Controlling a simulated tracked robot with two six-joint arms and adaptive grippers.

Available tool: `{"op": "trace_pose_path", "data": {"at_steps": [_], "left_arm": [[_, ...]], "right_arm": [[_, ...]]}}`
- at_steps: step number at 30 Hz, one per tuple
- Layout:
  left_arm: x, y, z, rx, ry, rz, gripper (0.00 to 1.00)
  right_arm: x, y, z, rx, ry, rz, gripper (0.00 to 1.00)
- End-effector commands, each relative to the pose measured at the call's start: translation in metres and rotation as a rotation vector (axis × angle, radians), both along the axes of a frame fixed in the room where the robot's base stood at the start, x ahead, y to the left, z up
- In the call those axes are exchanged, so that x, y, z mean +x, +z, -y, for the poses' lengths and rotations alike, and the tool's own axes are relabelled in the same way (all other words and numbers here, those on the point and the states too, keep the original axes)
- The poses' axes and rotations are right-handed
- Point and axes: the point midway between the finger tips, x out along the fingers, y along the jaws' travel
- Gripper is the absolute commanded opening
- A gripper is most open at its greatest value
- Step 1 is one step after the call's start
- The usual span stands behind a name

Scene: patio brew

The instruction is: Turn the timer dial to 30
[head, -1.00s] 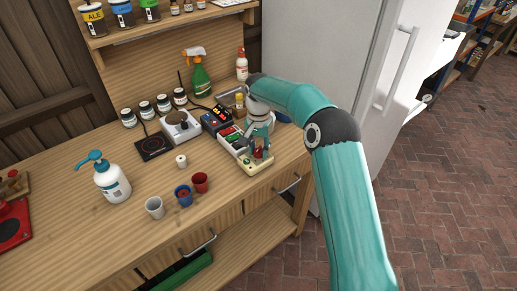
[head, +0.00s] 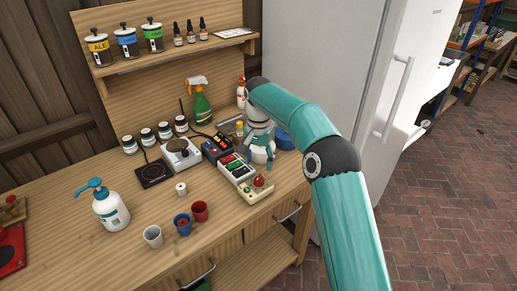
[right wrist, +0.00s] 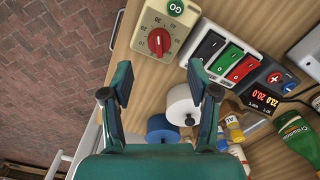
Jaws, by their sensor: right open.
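The timer is a cream box (head: 250,190) at the front right of the bench, with a red dial (head: 259,181) on top. In the right wrist view the red dial (right wrist: 159,41) sits on the cream face (right wrist: 147,23) inside a ring of marks, beside a green GO button (right wrist: 175,7). The number it points to is too small to read surely. My right gripper (head: 270,163) is open and empty, behind the timer in the head view. Its spread fingertips (right wrist: 158,76) are apart from the dial in the right wrist view. My left gripper is out of view.
A switch box (head: 236,168) with black, green and red rockers adjoins the timer. A controller with a red display (right wrist: 264,96) is beyond it. Cups (head: 200,211) stand left of the timer.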

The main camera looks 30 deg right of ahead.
Motion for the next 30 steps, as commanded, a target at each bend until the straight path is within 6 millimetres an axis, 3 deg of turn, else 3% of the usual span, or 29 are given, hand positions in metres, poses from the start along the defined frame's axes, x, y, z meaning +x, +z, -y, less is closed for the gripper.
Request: {"op": "trace_pose_path", "data": {"at_steps": [3, 9, 30], "left_arm": [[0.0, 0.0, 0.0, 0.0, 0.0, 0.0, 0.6], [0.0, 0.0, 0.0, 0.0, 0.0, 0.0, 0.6], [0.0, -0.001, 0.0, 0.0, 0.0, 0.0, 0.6]], "right_arm": [[0.001, 0.024, 0.0, 0.0, -0.001, 0.004, 0.6], [0.001, 0.043, 0.0, 0.0, 0.0, 0.001, 0.6], [0.0, 0.048, 0.0, 0.001, -0.001, -0.001, 0.6]]}}
